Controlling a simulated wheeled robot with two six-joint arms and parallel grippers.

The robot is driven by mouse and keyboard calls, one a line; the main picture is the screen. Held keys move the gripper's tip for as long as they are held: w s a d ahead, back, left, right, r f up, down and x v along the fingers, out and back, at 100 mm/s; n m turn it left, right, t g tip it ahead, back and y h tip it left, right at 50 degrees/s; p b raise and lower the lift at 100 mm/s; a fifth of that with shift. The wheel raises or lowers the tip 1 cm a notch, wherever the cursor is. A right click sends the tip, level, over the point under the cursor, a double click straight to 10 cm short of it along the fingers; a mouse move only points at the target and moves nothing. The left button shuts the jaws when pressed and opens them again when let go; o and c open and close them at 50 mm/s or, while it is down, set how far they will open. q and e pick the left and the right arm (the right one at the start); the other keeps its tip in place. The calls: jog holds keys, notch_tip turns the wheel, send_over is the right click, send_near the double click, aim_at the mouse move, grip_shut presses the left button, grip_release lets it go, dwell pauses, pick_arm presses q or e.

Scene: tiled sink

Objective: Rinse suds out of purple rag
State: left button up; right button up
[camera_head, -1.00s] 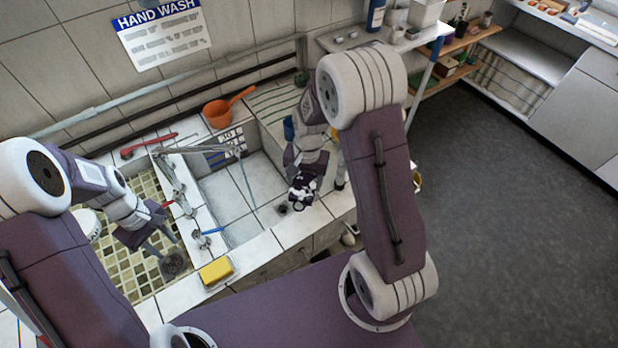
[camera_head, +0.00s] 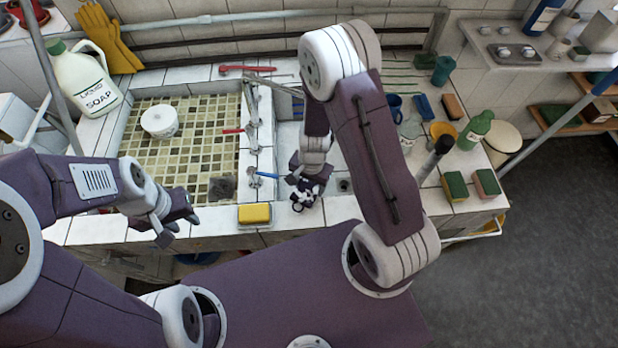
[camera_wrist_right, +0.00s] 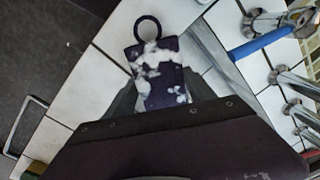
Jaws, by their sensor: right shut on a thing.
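The purple rag (camera_head: 302,199), blotched with white suds and with a ring at one end, is held in my right gripper (camera_head: 306,186). The right wrist view shows the rag (camera_wrist_right: 158,75) between the fingers, its dark ring (camera_wrist_right: 148,28) beyond them, over white tiles. It appears near the front rim of the right basin, right of the blue-handled tap (camera_head: 262,176). My right arm hides most of that basin; a drain (camera_head: 343,185) shows. The spout (camera_head: 285,89) lies behind, and its outlet is hidden. My left gripper (camera_head: 178,227) is open and empty at the counter's front edge.
A yellow sponge (camera_head: 255,213) sits on the front rim. The tiled left basin (camera_head: 190,165) holds a white tub (camera_head: 159,121). A red-handled tap (camera_head: 236,130) stands on the divider. Bottles, cups and sponges crowd the right counter, including a green bottle (camera_head: 476,130).

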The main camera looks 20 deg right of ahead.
jog(key=shift+f, duration=0.2)
jog(key=shift+w+d+r+p, duration=0.1)
jog(key=shift+w+p, duration=0.2)
jog(key=w+d+p, duration=0.1)
jog(key=w, duration=0.1)
jog(key=w+d+f+p, duration=0.1)
jog(key=w, duration=0.1)
jog(key=w+d+p, duration=0.1)
jog(key=w+p, duration=0.1)
jog(key=shift+d+f, duration=0.2)
jog(key=shift+d, duration=0.05)
jog(key=w+d+f+b, duration=0.1)
jog(key=w+d+b, duration=0.1)
jog(key=w, duration=0.3)
jog(key=shift+w+d+f, duration=0.25)
jog(key=shift+d, duration=0.35)
jog(key=shift+s+d, duration=0.3)
jog(key=shift+d, duration=0.25)
jog(key=shift+a, duration=0.1)
